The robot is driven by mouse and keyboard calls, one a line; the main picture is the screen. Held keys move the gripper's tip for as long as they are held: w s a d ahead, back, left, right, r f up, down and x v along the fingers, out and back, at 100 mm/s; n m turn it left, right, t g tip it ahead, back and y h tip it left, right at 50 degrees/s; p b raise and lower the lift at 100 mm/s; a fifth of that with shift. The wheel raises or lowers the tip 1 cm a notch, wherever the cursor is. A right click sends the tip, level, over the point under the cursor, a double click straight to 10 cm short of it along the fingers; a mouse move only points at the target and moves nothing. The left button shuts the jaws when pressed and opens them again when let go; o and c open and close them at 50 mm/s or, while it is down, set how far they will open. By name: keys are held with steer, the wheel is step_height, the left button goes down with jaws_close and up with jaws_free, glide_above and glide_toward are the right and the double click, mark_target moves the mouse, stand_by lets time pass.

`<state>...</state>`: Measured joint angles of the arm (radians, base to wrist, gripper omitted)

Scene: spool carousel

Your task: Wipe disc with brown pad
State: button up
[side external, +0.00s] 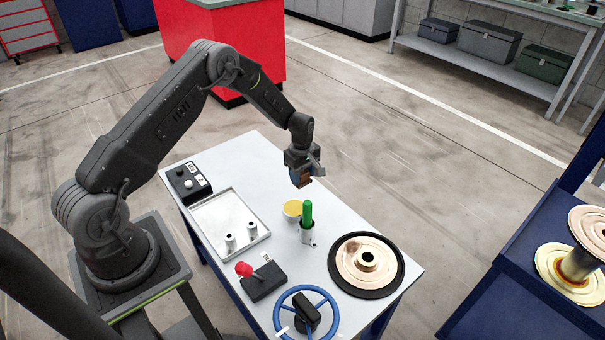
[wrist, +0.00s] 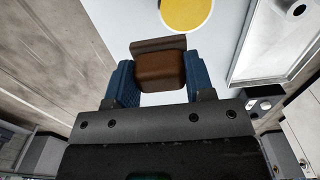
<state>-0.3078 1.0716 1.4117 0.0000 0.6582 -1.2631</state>
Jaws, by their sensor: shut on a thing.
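My gripper (wrist: 160,85) is shut on a brown pad (wrist: 160,70), which sits between its two blue fingers in the wrist view. In the side external view the brown pad (side external: 301,181) is held in the air above the far part of the table. The disc (side external: 366,260) is a shiny copper-coloured plate with a central hub and some darker smudges. It lies on a black round base at the table's right end, apart from the pad. The disc is not seen in the wrist view.
A tray (side external: 228,228), a red-knobbed joystick box (side external: 262,279), a blue handwheel (side external: 306,312) and a black button box (side external: 188,182) are also on the table.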

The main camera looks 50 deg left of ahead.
steer(key=w+d+f, duration=0.1)
steer(key=w+d, duration=0.3)
steer(key=d, duration=0.7)
glide_above(360, 242)
step_height(360, 242, down, 2)
steer(key=shift+w+f, duration=0.1)
steer(key=shift+f, duration=3.4)
steer(key=shift+s+f, duration=0.3)
steer(key=shift+s, duration=0.55)
steer(key=shift+c, duration=0.3)
steer(key=shift+s, duration=2.7)
steer(key=shift+w, duration=3.55)
steer(key=shift+w+r, duration=0.2)
step_height(360, 242, up, 8)
steer(key=shift+s+f, duration=0.1)
